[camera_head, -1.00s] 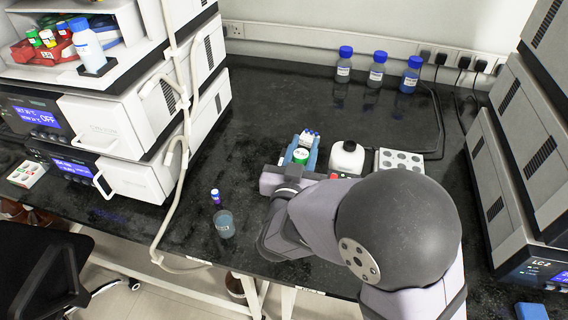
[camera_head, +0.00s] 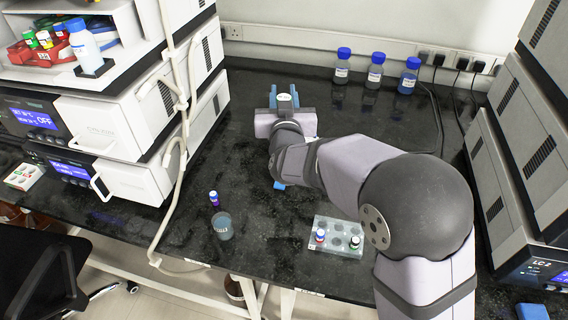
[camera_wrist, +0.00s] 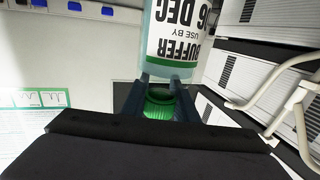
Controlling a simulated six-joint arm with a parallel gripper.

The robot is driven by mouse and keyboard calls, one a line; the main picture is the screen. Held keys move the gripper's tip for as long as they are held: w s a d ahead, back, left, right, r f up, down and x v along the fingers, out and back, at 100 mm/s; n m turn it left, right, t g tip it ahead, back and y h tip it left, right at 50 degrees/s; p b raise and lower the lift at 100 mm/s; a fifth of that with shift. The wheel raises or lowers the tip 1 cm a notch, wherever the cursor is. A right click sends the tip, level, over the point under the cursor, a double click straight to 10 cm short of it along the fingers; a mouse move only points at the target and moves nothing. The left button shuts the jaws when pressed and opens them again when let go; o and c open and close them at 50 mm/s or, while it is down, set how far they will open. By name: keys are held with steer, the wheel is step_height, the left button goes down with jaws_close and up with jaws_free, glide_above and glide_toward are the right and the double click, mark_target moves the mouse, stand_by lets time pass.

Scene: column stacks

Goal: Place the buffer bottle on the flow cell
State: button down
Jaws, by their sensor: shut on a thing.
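My gripper (camera_head: 284,93) is over the back middle of the black bench. In the wrist view my gripper (camera_wrist: 158,86) is shut on the green cap end of the buffer bottle (camera_wrist: 178,40). The bottle's white label reads BUFFER and USE BY, upside down in this picture. Its far end is cut off by the top edge of the view. In the head view I cannot make out the bottle clearly at the gripper. I cannot tell which thing is the flow cell; part of the bench is hidden by my arm.
A clear rack (camera_head: 338,238) with a few vials stands front right. A beaker (camera_head: 223,226) and purple vial (camera_head: 214,198) stand front left. Blue-capped bottles (camera_head: 375,72) line the back. Instrument stacks flank the bench, left (camera_head: 130,180) and right (camera_head: 510,160). A blue piece (camera_head: 280,186) shows below my arm.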

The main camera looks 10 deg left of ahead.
step_height(320, 180, down, 10)
stand_by(0.8)
steer(key=shift+f, duration=0.1)
steer(key=c, duration=1.4)
jaws_free()
steer(key=b+v, duration=0.1)
steer(key=v, duration=1.1)
